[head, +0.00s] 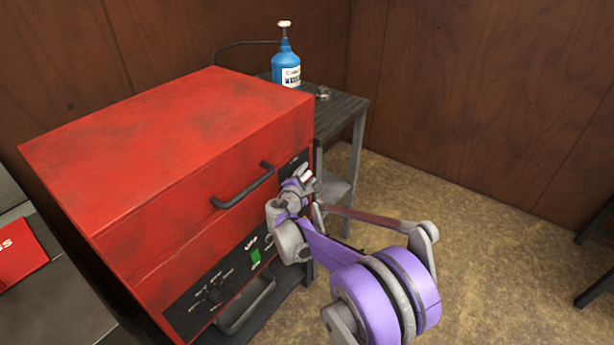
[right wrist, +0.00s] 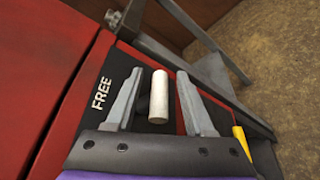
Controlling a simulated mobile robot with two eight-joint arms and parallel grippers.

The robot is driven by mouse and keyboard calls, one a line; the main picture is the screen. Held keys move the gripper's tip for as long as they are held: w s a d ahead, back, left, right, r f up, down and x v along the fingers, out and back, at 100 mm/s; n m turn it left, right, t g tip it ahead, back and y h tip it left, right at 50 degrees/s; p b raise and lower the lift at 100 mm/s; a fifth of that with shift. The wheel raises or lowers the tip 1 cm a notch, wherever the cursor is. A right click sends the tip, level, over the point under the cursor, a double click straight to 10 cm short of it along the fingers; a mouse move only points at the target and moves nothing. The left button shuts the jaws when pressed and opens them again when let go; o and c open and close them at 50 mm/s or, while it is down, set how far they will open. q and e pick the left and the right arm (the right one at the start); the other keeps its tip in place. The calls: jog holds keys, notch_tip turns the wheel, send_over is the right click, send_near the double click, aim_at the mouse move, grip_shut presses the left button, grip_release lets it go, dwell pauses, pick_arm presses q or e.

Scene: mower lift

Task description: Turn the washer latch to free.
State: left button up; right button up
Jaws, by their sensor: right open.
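The red washer cabinet (head: 180,130) stands at the left in the head view, with a black handle on its lid. My right gripper (head: 307,178) is at the right end of its front, by a black panel. In the right wrist view the latch (right wrist: 158,97) shows as a pale, rounded peg on a black plate with the word FREE to its left. The open fingers of my right gripper (right wrist: 158,85) stand on either side of the peg, with visible gaps. The latch is mostly hidden behind my gripper in the head view. My left gripper is out of view.
A dark side table (head: 340,112) stands behind the washer, bearing a blue pump bottle (head: 286,68) and a small metal part (head: 323,93). The washer's lower front has a green switch (head: 255,256) and a lower handle (head: 246,305). Open floor (head: 480,220) lies to the right.

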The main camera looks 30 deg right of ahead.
grip_shut()
jog(key=shift+y, duration=0.3)
jog(key=m+g+y+p, duration=0.1)
jog(key=g+y+p, duration=0.1)
jog(key=shift+s+f+y+p, duration=0.1)
jog(key=shift+y+p, duration=0.2)
jog(key=shift+y, duration=0.1)
jog(key=g+y+p, duration=0.1)
jog(key=y+p, duration=0.1)
jog(key=y, duration=0.1)
jog(key=m+g+y+p, duration=0.1)
jog(key=y, duration=0.1)
jog(key=shift+a+f+g, duration=0.1)
jog(key=shift+f+g, duration=0.15)
jog(key=shift+g, duration=0.05)
jog(key=y+p, duration=0.1)
jog(key=g+y+p, duration=0.1)
jog(key=y+p, duration=0.1)
jog(key=shift+a+f+m+g+y, duration=0.2)
jog(key=shift+m+g+y, duration=0.1)
jog(key=shift+m, duration=0.1)
jog(key=shift+s+a+f+g+y+p, duration=0.15)
jog(key=shift+g+y+p, duration=0.25)
jog(key=shift+y+p, duration=0.35)
jog(key=shift+a+g+y+p, duration=0.15)
jog(key=shift+g+y+p, duration=0.35)
jog(key=shift+y, duration=0.45)
jog(key=shift+a+m, duration=0.1)
jog(key=shift+m, duration=0.2)
grip_release()
